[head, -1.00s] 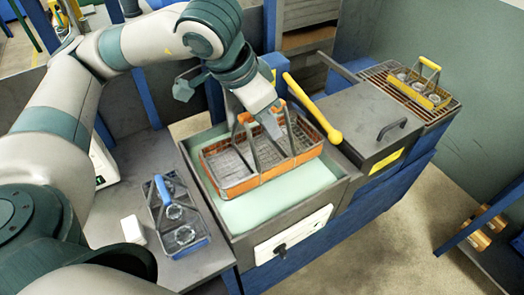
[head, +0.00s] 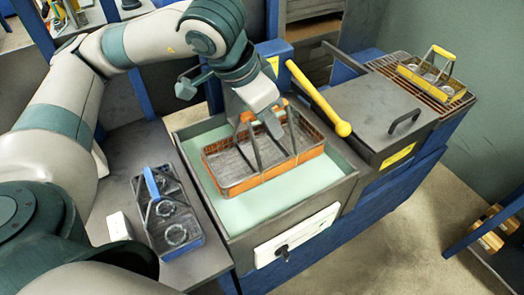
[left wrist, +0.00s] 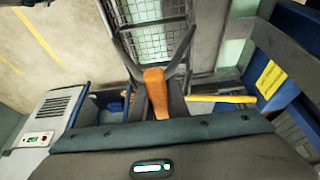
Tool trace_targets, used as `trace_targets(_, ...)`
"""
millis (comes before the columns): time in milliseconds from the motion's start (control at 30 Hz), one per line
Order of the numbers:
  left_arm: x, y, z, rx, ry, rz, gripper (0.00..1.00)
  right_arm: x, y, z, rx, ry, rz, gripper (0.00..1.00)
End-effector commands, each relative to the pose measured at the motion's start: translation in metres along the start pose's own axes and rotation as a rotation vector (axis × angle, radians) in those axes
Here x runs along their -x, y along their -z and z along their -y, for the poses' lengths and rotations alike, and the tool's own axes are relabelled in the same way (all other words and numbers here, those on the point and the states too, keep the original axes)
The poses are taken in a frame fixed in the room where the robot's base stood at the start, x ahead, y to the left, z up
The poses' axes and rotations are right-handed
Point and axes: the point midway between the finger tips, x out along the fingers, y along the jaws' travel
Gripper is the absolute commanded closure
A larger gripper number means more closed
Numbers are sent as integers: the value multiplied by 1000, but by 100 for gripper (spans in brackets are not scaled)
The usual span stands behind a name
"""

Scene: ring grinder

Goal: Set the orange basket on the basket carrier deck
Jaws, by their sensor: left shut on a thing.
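The orange basket (head: 277,172) is a wire mesh basket with an orange rim and an arched handle with an orange grip. It is level over the pale green surface inside the grey tank (head: 290,221) in the head view; whether it touches that surface I cannot tell. My left gripper (head: 262,115) is shut on the handle grip, above the basket. The left wrist view shows the orange grip (left wrist: 155,95) and part of the mesh (left wrist: 160,38). I cannot identify the basket carrier deck for sure. My right gripper is not in view.
A blue-handled basket (head: 168,222) with rings stands left of the tank, beside a white block (head: 119,226). A yellow-handled basket (head: 431,84) sits on a rack at the back right. A grey lid (head: 385,112) and a yellow lever (head: 320,100) are right of the tank.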

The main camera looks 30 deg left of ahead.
Motion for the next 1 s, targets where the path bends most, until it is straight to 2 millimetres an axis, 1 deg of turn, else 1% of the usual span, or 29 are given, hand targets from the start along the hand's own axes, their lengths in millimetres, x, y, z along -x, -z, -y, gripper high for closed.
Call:
trace_targets(233, -1, 1, 2, 2, 0, -1, 100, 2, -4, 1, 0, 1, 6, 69)
trace_targets(367, -6, 3, 10, 5, 0, 1, 100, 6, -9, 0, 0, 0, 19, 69)
trace_targets(433, -12, 5, 17, 6, -1, 2, 100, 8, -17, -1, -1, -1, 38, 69)
trace_targets(467, -15, 5, 21, 6, 0, 3, 100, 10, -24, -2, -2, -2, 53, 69)
trace_targets(500, -19, 7, 27, 7, 1, 4, 100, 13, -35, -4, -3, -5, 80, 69)
trace_targets(533, -23, 8, 32, 8, -1, 4, 100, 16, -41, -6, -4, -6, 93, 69)
trace_targets(633, -36, 12, 49, 7, 1, 4, 100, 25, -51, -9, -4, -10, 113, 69)
trace_targets(733, -50, 16, 66, 6, 2, 4, 100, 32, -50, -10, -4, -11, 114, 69)
trace_targets(833, -64, 21, 81, 5, 0, 2, 100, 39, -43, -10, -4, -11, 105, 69)
trace_targets(1000, -80, 25, 98, 2, 0, 0, 100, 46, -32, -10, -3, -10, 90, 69)
